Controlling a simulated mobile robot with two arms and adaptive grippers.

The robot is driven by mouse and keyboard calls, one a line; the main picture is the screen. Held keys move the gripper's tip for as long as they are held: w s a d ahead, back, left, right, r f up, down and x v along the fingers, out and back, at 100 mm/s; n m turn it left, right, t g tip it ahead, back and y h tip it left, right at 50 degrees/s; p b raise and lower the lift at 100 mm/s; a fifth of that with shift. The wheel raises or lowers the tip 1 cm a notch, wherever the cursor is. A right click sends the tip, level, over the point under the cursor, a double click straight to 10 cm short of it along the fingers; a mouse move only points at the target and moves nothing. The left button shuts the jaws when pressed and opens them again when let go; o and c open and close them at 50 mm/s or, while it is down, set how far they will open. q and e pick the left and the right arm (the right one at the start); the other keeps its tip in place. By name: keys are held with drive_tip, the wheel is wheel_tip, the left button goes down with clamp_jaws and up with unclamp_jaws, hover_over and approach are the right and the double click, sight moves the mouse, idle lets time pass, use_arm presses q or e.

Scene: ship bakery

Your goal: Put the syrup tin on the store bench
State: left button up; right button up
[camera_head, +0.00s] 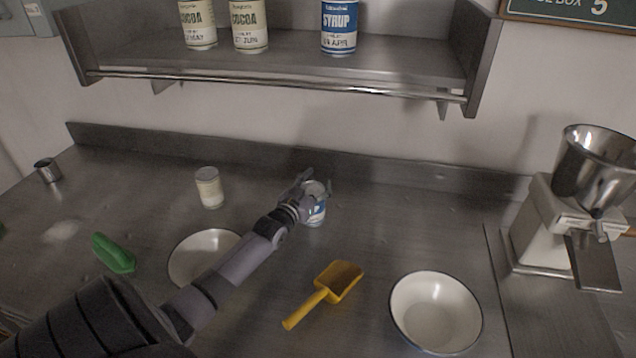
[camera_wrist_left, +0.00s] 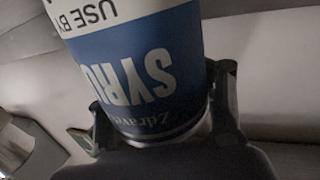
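A syrup tin (camera_head: 317,216) with a blue and white label is toward the back of the steel bench (camera_head: 400,215), partly hidden by my left gripper (camera_head: 316,184). In the left wrist view the syrup tin (camera_wrist_left: 140,75) fills the middle, its label upside down. The fingers of the left gripper (camera_wrist_left: 162,115) lie close against both its sides and look shut on it. I cannot tell whether its base touches the bench. Another syrup tin (camera_head: 339,27) stands on the wall shelf (camera_head: 290,65). My right gripper is not in view.
A yellow scoop (camera_head: 324,294) and white bowl (camera_head: 436,312) lie in front. A mill (camera_head: 545,225) stands right. Cocoa tins (camera_head: 249,27) share the shelf.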

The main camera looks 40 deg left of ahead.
use_arm(q)
drive_tip(key=o, duration=0.6)
drive_tip(key=shift+s+d+r+p, duration=0.1)
drive_tip(key=shift+s+p, duration=0.3)
drive_tip(key=shift+p, duration=0.1)
drive_tip(key=s+d+p, duration=0.2)
drive_tip(key=s+p, duration=0.4)
drive_tip(key=s, duration=0.5)
drive_tip(key=shift+p, duration=0.3)
